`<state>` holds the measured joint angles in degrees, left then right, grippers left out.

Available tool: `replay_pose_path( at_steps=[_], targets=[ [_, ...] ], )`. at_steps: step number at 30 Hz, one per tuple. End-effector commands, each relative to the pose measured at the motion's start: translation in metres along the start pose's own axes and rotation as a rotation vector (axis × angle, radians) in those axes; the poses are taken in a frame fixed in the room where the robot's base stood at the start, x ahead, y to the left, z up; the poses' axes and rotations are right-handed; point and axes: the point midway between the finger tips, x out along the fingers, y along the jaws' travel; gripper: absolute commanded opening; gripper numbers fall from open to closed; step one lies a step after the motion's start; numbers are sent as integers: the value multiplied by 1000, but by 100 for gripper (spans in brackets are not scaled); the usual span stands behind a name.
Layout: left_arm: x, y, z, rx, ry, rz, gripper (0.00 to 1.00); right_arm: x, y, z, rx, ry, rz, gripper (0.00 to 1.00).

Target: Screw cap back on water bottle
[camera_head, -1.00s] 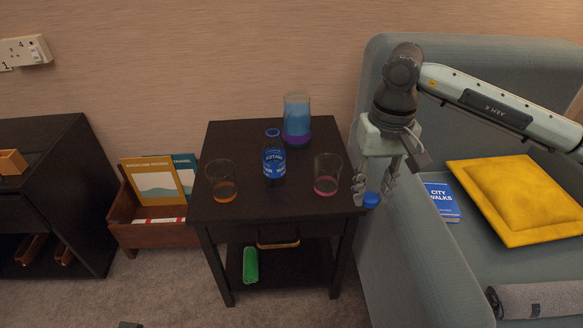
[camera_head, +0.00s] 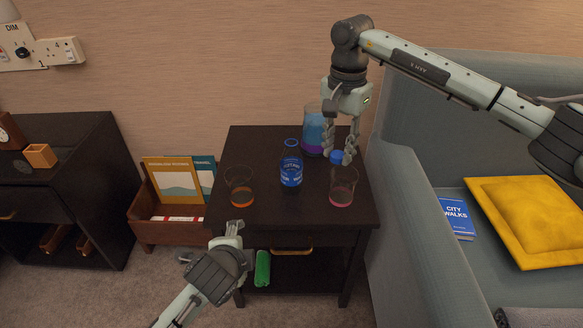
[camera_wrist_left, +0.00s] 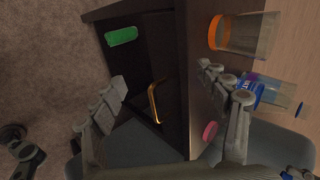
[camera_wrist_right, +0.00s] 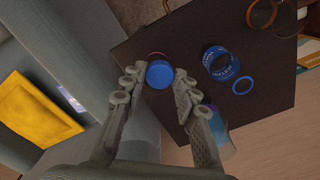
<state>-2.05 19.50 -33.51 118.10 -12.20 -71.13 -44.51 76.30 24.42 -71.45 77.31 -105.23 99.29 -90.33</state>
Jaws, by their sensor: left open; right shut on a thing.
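The water bottle (camera_head: 290,168) stands upright and open on the dark side table (camera_head: 262,140), with a blue label. Its open mouth shows as a blue ring in the right wrist view (camera_wrist_right: 242,86). My right gripper (camera_head: 338,150) is shut on the blue cap (camera_head: 337,156) and holds it in the air to the right of the bottle, apart from it. The cap also shows between the fingertips in the right wrist view (camera_wrist_right: 160,73). My left gripper (camera_head: 235,230) is open and empty, low at the table's front left edge. The bottle shows beyond its fingers in the left wrist view (camera_wrist_left: 258,90).
A glass with orange drink (camera_head: 241,190) stands left of the bottle, and one with pink drink (camera_head: 342,188) to its right, below the cap in the picture. A tall blue and purple vessel (camera_head: 314,130) stands behind. An armchair (camera_head: 408,195) flanks the table's right side.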

Motion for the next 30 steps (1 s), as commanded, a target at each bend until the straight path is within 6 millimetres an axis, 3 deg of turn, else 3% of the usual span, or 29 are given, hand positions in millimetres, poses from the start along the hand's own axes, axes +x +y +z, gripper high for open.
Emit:
replay_pose_path(
  at_steps=[1,3,7,12,18,30],
  targets=[
    [-2,-32,-23,224,19,-75,75,-14,-26,-2,107,1,-2,22],
    [-3,-60,-51,546,25,-174,75,-26,-54,-4,268,2,-3,22],
    [-4,-97,-84,1078,-28,-328,75,-46,-95,-5,536,3,-3,22],
    [-2,-121,-99,1547,-134,-444,75,-63,-123,-3,774,4,-1,22],
    [1,-127,-102,1735,-188,-480,75,-70,-131,-2,871,3,-1,22],
    [5,-129,-103,1736,-188,-481,75,-69,-131,-2,872,2,-1,22]
  ],
)
